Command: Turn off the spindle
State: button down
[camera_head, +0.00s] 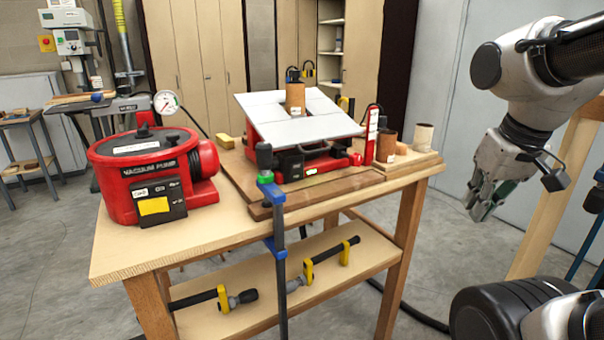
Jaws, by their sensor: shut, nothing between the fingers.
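A red machine with a pale grey table plate (300,117) stands on the wooden workbench. A brown upright drum (295,97), which looks like the spindle, rises through the middle of the plate. A black control box (291,165) sits on the machine's front, below the plate; its switch is too small to read. I cannot tell whether the drum is turning. My gripper (480,212) is shut and empty, pointing down to the right of the bench, apart from the machine.
A red vacuum pump (145,172) with a gauge stands on the bench's left. A blue-and-black clamp (275,215) rises at the front edge. Brown and pale cylinders (387,146) stand at the right end. Yellow clamps (308,271) lie on the lower shelf.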

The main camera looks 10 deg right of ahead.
jog(key=w+a+f+m+g+y, duration=0.1)
jog(key=a+f+m+g+y, duration=0.2)
jog(key=a+f+m+y, duration=0.3)
jog(key=w+a+f+m+g+y, duration=0.1)
jog(key=a+f+m+g+y, duration=0.25)
jog(key=f+m, duration=0.45)
jog(key=w+a+r+m+t+y, duration=0.3)
jog(key=w+m, duration=0.5)
jog(key=m, duration=0.4)
jog(key=w+a+r+m+t+y, duration=0.3)
jog(key=w+m+t, duration=0.4)
jog(key=m, duration=0.5)
jog(key=shift+w+r+m+y, duration=0.4)
jog(key=shift+w+r+y, duration=0.25)
jog(key=shift+w+y, duration=0.65)
jog(key=shift+a, duration=0.1)
